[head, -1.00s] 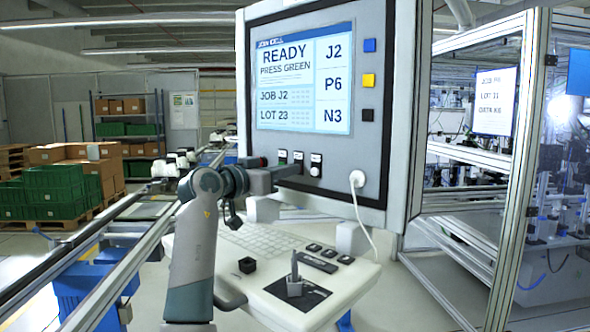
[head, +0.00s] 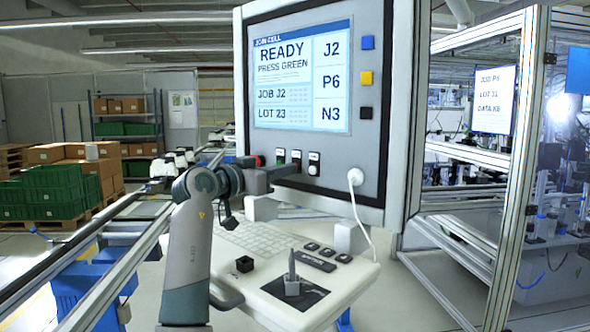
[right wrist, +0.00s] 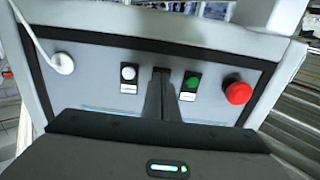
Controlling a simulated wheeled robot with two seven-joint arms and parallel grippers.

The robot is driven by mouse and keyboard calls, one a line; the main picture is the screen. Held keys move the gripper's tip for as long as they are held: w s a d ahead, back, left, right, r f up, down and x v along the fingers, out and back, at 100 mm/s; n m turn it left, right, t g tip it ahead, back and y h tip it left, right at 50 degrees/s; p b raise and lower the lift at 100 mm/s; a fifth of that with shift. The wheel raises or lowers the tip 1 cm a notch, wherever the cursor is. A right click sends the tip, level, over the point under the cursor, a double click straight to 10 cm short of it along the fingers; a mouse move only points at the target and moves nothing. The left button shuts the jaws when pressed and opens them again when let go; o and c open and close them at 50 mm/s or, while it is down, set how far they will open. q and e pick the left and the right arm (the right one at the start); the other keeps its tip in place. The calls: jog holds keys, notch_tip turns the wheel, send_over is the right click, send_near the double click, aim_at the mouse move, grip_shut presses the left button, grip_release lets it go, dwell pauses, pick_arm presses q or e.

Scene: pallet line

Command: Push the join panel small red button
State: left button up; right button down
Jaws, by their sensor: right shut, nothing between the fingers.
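The join panel (head: 225,80) stands upright with its screen reading READY, PRESS GREEN. Its lower row holds a large red mushroom button, a green button (right wrist: 193,82), the small red button (head: 296,154) and a white button (right wrist: 128,72). My right gripper (head: 297,168) is shut and empty, its fingertips at the panel just under the small red button. In the right wrist view the closed fingers (right wrist: 163,82) point at that button's place and cover most of it. I cannot tell whether they touch it. My left gripper is not in view.
The large red mushroom button (right wrist: 238,92) sits close by, beyond the green one. A white plug with a cable (head: 355,178) is at the panel's lower right. A keyboard shelf (head: 345,285) juts out below. Conveyor rails (head: 120,265) run along the left.

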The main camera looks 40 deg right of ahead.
jog(key=shift+s+a, duration=0.15)
jog(key=shift+a, duration=0.85)
jog(key=shift+s+a, duration=0.15)
jog(key=shift+a, duration=0.8)
